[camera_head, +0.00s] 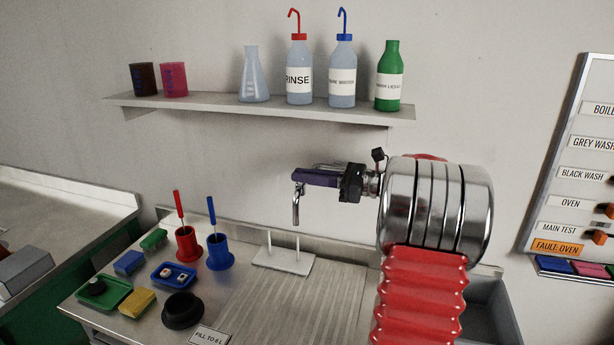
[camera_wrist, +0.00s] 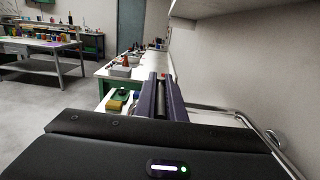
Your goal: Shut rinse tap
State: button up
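In the camera_head view, the chrome spout of a tap (camera_head: 296,207) hangs down over the bench at the left end of my gripper (camera_head: 303,177). More chrome piping runs along the upper side of my purple fingers. The tap's handle is not clearly visible behind my gripper and arm. In the camera_wrist view, my gripper's two dark purple fingers (camera_wrist: 161,80) point ahead, close together with a narrow grey gap. I cannot tell whether anything is between them. The chrome pipe (camera_wrist: 238,112) runs to the right of the fingers, close beside them, against the wall.
A shelf (camera_head: 215,109) with bottles, a flask and cups is above. A stand (camera_head: 283,262) with white pegs, red and blue holders, trays and a black bowl (camera_head: 183,310) occupy the bench. A sink (camera_head: 490,310) is at right. The ribbed drainboard is clear.

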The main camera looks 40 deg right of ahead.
jog(key=o, duration=0.5)
jog(key=shift+d, duration=0.15)
jog(key=shift+c, duration=0.2)
jog(key=shift+s, duration=0.1)
jog(key=v, duration=1.3)
jog(key=shift+s+d, duration=0.2)
jog(key=shift+s, duration=0.05)
